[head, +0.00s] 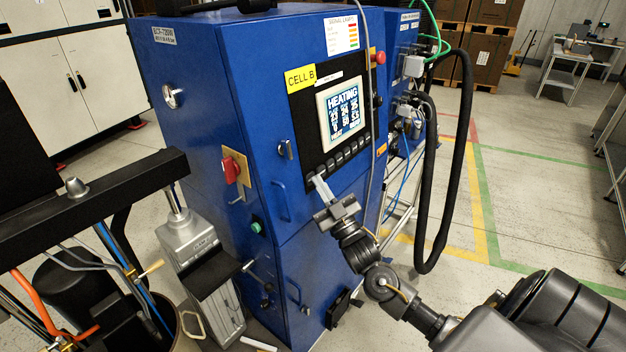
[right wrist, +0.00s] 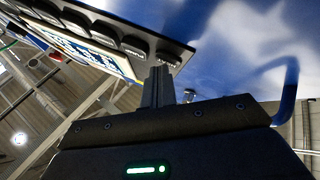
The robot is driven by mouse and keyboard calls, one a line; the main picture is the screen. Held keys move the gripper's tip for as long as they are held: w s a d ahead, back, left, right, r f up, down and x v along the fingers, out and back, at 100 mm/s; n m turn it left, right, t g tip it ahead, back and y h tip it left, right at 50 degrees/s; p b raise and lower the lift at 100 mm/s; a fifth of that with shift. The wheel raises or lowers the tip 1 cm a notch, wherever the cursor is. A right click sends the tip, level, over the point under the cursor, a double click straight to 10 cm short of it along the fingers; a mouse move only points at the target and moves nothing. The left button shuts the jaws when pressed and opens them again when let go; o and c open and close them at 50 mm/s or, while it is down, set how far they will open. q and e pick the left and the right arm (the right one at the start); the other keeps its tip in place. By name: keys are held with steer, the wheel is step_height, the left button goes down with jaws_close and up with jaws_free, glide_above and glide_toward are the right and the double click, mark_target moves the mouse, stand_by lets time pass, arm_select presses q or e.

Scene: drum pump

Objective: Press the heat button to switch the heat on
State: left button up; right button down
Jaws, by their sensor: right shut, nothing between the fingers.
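The blue cabinet (head: 215,110) stands in the middle of the head view. Its screen (head: 341,112) reads "HEATING" above columns of numbers. A row of buttons (head: 340,158) runs along the black panel below the screen; their labels are too small to read. My right gripper (head: 319,181) is shut and empty, its fingertips at the left end of this row. In the right wrist view the shut fingers (right wrist: 157,84) reach up to the panel's edge, near the end button (right wrist: 166,57). I cannot tell whether they touch it. My left gripper is not in view.
A red switch (head: 231,169) and a green button (head: 256,226) are on the cabinet's left side. A red knob (head: 379,58) sits at the upper right. A thick black hose (head: 463,150) loops at the right. A grey pump unit (head: 195,245) stands at the front left.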

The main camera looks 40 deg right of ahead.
steer(key=shift+s+d+r+p, duration=0.1)
steer(key=shift+s+d+p, duration=0.1)
steer(key=shift+s, duration=0.2)
steer(key=shift+s+d+r+p, duration=0.1)
steer(key=shift+s+p, duration=0.1)
steer(key=shift+s, duration=0.2)
steer(key=s, duration=0.1)
steer(key=s+d+p, duration=0.1)
steer(key=s, duration=0.1)
steer(key=s+r+p, duration=0.1)
steer(key=shift+s+d, duration=0.15)
steer(key=shift+s, duration=0.2)
steer(key=shift+w+f, duration=0.1)
steer(key=shift+f, duration=0.05)
stand_by(0.6)
